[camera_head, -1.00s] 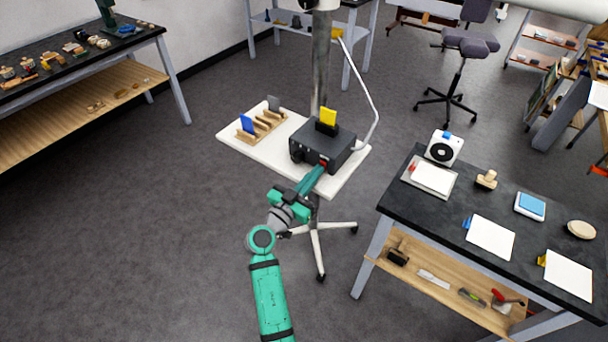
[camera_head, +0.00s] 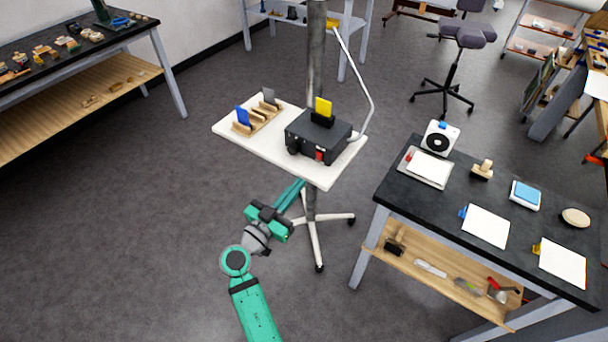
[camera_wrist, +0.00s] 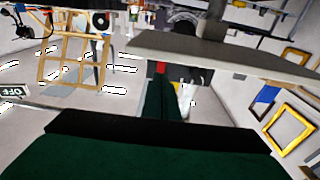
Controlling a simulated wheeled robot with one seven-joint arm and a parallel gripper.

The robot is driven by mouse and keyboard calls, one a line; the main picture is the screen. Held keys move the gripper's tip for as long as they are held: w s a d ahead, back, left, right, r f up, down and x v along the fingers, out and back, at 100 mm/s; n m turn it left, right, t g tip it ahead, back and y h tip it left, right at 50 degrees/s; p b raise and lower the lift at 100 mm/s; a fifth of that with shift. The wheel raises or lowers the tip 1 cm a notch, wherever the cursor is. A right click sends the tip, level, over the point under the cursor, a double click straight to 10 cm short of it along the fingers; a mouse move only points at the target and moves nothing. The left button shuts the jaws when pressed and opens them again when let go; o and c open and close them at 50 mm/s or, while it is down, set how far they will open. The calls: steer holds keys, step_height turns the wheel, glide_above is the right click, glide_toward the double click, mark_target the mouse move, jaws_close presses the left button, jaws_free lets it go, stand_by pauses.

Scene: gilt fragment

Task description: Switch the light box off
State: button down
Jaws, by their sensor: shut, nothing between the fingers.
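The light box appears to be the black box (camera_head: 308,136) on a white stand top, with a yellow card upright in its top and a pale bent tube from its right side. A red switch (camera_head: 320,155) shows on its front face; I cannot tell its position. My gripper (camera_head: 301,184) is shut and empty, in front of and below the stand top's front edge, apart from the switch. In the wrist view its green fingers (camera_wrist: 160,100) point toward the board's edge (camera_wrist: 225,52).
A wooden rack (camera_head: 258,117) with a blue and a grey card stands left of the box. A dark-topped table (camera_head: 395,205) at right holds a white panel, fan-like device and sheets. The stand's pole and legs (camera_head: 313,240) are near my gripper. Open floor lies left.

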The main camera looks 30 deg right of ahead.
steer(key=v, duration=0.5)
steer(key=shift+w+a, duration=0.3)
steer(key=shift+w, duration=0.05)
